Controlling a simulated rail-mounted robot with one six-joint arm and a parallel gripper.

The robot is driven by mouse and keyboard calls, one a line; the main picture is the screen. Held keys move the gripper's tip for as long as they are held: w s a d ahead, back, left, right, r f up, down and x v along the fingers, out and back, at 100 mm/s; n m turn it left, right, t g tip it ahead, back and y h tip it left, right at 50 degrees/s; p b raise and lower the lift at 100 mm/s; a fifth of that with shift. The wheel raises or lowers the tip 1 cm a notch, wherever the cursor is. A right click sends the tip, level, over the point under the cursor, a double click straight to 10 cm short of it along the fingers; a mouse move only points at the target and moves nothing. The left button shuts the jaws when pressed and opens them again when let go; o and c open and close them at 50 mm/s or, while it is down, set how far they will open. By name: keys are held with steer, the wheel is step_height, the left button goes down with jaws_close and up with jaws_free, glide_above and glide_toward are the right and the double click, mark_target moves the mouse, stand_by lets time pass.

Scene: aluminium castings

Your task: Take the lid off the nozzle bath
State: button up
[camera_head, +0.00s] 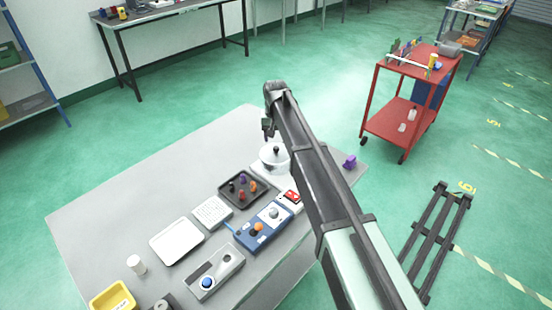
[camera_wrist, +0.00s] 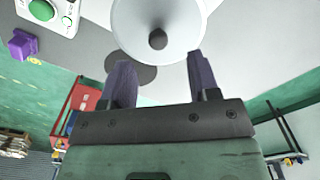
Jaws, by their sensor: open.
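The nozzle bath (camera_head: 273,167) is a round white vessel near the far right end of the grey table. Its pale lid (camera_head: 267,153) has a dark round knob (camera_head: 276,150) on top and sits on the bath. In the wrist view the lid (camera_wrist: 180,15) is a white disc with the knob (camera_wrist: 158,39) near its lower edge. My gripper (camera_head: 268,129) is above the lid, apart from it in the head view. In the wrist view its two fingers (camera_wrist: 161,75) are spread, with nothing between them. The knob lies beyond the fingertips, between their lines.
A dark tray (camera_head: 226,196) with small coloured parts, a blue control box (camera_head: 262,229) and a red-faced item (camera_head: 290,196) stand near the bath. A purple block (camera_head: 350,162) sits at the right table corner. The table's left part (camera_head: 120,205) is clear.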

mark_target(276, 147)
step_height(276, 147, down, 6)
steer(key=b, duration=0.5)
steer(key=shift+r, duration=0.25)
steer(key=shift+d+r, duration=0.1)
steer(key=shift+r, duration=0.15)
jaws_close()
steer(key=shift+r, duration=0.1)
